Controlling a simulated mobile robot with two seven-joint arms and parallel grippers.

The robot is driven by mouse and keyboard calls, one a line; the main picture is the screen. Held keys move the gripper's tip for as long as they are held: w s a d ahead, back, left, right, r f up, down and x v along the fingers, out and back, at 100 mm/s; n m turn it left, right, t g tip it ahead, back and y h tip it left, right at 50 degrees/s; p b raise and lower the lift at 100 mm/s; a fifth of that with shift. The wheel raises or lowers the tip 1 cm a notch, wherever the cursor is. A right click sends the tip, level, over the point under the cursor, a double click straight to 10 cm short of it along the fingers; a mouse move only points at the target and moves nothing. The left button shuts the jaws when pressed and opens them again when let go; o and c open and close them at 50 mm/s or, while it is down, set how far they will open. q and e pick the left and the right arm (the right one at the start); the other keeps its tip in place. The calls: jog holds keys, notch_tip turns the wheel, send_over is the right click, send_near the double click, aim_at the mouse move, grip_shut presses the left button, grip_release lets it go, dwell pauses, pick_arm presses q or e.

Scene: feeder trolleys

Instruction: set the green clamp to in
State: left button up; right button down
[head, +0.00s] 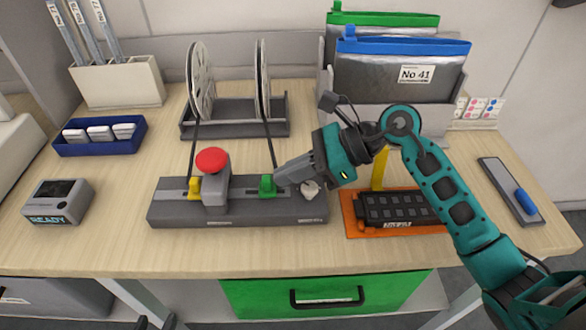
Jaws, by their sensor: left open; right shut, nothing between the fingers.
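The green clamp (267,186) sits on the right part of the dark grey splicing block (240,212), in the middle of the table. A yellow clamp (194,187) is on the block's left part, with a red-topped press (212,162) between the two. My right gripper (280,178) comes in from the right, shut and empty, with its tips right beside the green clamp's right side. I cannot tell whether they touch it. My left gripper is not in view.
Behind the block stands a rack with two reels (202,85), their tapes running down to the block. A small screen box (58,202) reads READY at left. An orange tray (352,218) with a black part lies at right, under my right arm. Bare table lies along the front edge.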

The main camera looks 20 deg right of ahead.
aim_at(262, 188)
jog(key=a, duration=0.2)
jog(key=w+a+b, duration=0.1)
jog(key=a, duration=0.1)
jog(key=shift+w+a, duration=0.15)
jog(key=shift+a, duration=0.2)
pick_arm(q)
jog(key=shift+s+d+f, duration=0.1)
jog(key=shift+s+f, duration=0.15)
jog(key=shift+f, duration=0.5)
pick_arm(e)
jog(key=shift+a, duration=0.15)
